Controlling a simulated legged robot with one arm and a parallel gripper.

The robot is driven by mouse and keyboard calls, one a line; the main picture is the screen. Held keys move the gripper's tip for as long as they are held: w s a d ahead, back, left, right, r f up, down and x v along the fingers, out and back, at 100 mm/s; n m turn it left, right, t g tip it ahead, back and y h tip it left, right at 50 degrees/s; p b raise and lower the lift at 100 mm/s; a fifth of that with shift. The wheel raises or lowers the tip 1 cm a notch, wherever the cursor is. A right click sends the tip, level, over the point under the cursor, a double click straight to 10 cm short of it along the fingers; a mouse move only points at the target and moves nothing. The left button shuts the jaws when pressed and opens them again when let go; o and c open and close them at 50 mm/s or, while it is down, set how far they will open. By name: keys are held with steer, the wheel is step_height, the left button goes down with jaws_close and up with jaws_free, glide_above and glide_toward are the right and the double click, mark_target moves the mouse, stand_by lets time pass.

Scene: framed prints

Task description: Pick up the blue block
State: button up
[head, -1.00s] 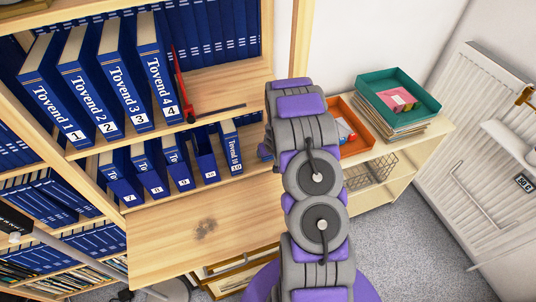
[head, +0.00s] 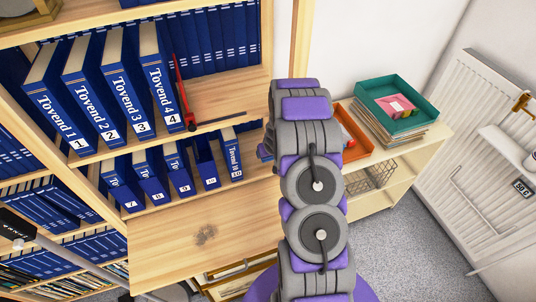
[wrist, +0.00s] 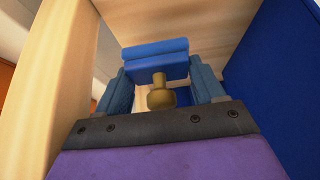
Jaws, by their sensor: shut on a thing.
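In the wrist view, a blue block (wrist: 155,49) lies between the two blue-grey fingers of my gripper (wrist: 163,75), at their far ends. The gripper is shut on it. A brass-coloured knob-like piece (wrist: 161,95) shows just below the block between the fingers; I cannot tell whether it is joined to the block. In the head view my own grey and purple arm covers the gripper and the block, so neither can be made out there.
Pale wooden shelf boards surround the gripper, with a large blue surface (wrist: 275,80) close on its right. Blue Tovend binders (head: 105,90) fill the bookcase left of my arm. A red-and-black object (head: 185,95) stands beside them. A teal tray (head: 420,118) and orange tray (head: 358,148) are right.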

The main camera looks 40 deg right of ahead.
steer(key=shift+s+a, duration=0.45)
steer(key=shift+a, duration=0.05)
steer(key=s+a+r, duration=0.1)
steer(key=s+a, duration=0.9)
steer(key=shift+s+r+p, duration=0.15)
steer(key=shift+s+p, duration=0.1)
steer(key=shift+p, duration=0.05)
steer(key=shift+a, duration=0.1)
